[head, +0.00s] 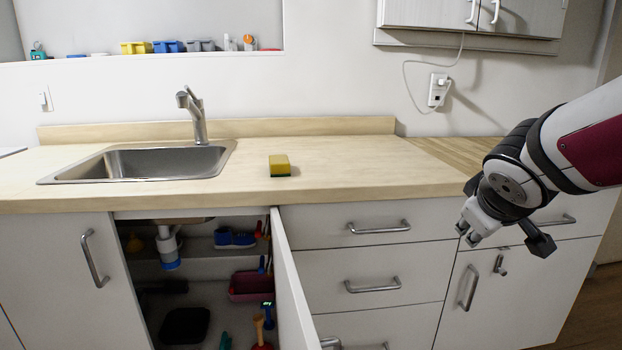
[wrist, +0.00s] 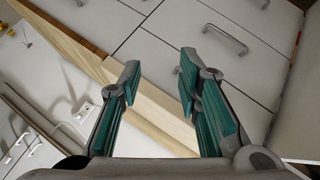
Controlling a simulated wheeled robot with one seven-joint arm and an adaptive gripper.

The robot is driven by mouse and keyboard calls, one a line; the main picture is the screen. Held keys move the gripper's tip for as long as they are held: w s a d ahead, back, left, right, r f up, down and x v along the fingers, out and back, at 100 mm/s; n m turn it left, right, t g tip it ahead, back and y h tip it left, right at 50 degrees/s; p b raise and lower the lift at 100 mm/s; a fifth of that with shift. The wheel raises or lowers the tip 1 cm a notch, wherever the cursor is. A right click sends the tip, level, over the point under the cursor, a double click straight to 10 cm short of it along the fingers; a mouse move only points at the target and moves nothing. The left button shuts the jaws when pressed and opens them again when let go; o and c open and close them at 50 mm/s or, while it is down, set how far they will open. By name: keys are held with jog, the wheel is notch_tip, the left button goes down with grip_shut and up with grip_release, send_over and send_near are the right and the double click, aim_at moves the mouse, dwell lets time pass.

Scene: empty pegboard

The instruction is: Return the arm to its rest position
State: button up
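My gripper (head: 468,234) hangs at the end of my arm on the right side of the head view, in front of the drawers and cabinet doors, near the counter's front edge. In the wrist view my gripper (wrist: 156,85) shows its two teal-lined fingers spread apart, with nothing between them. Beyond the fingers the wrist view shows the counter edge and drawer fronts.
The wooden counter (head: 345,165) holds a sink (head: 140,163) with a faucet (head: 192,112) and a yellow-green sponge (head: 280,166). Below, a cabinet door (head: 292,285) stands open, showing items inside. Drawers with handles (head: 378,227) lie left of my gripper.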

jog(key=s+a+f+m+g+y, duration=0.1)
jog(key=s+a+f+m+g, duration=0.15)
jog(key=s, duration=0.85)
jog(key=s+a+f+m+g+y, duration=0.1)
jog(key=s+a+g+y, duration=0.2)
jog(key=s, duration=0.8)
jog(key=s+a+f+m+g, duration=0.1)
jog(key=s+a+f+g, duration=0.2)
jog(key=s, duration=0.7)
notch_tip(320, 180, up, 26)
jog(key=a+t+p, duration=0.1)
jog(key=t+p, duration=0.3)
jog(key=p, duration=1.9)
jog(key=shift+s+f, duration=0.2)
jog(key=shift+f, duration=0.05)
